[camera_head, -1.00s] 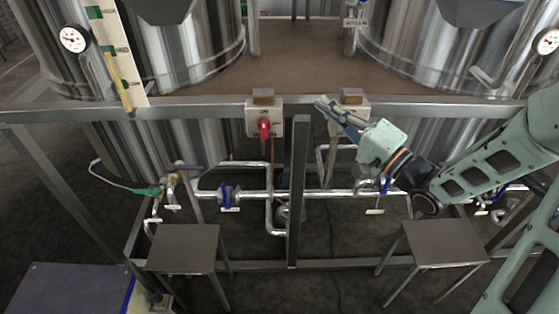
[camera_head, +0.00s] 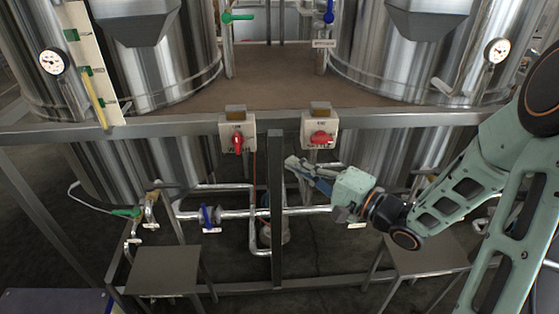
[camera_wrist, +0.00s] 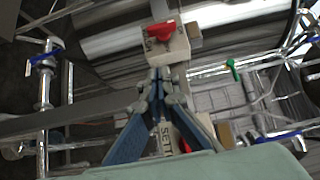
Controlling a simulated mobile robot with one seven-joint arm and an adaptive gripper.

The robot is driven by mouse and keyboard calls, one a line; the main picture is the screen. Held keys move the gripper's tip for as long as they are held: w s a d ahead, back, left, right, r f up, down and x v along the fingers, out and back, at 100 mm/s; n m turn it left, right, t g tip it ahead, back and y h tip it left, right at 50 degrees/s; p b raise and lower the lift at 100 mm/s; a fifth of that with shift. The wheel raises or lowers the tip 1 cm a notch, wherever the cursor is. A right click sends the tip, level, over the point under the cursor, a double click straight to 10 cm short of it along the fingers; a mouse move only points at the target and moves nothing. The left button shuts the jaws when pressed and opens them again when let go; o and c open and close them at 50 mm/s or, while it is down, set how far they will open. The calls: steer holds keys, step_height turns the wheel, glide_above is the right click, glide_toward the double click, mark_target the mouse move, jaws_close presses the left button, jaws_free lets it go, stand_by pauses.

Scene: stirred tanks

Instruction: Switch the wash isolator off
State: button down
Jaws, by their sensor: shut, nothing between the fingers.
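Two pale isolator boxes with red rotary handles are fixed on the front rail. The left box (camera_head: 248,146) has its red handle (camera_head: 238,144) upright. The right box (camera_head: 308,132) has its red handle (camera_head: 321,138) lying level. The labels are too small to read, so I cannot tell which is the wash isolator. My gripper (camera_head: 291,162) is shut and empty, just below the right box and apart from its handle. In the wrist view a box (camera_wrist: 178,50) with a level red handle (camera_wrist: 160,31) is just beyond my fingertips (camera_wrist: 161,74).
A steel post (camera_head: 276,210) stands just left of my gripper. Pipes with a blue-handled valve (camera_head: 207,218) run below the rail (camera_head: 180,127). Steel tanks (camera_head: 165,50) stand behind. Low stands (camera_head: 163,270) are in front at left and right.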

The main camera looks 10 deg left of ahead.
mark_target(238, 144)
steer(key=b+x, duration=0.1)
steer(key=x, duration=0.8)
steer(key=shift+f, duration=0.1)
steer(key=shift+s+a+b, duration=0.15)
steer(key=shift+s+a, duration=0.05)
steer(key=shift+a, duration=0.35)
steer(key=shift+s+a+b, duration=0.15)
steer(key=shift+s+a, duration=0.05)
steer(key=shift+a, duration=0.4)
steer(key=shift+s+a, duration=0.15)
steer(key=shift+a, duration=0.5)
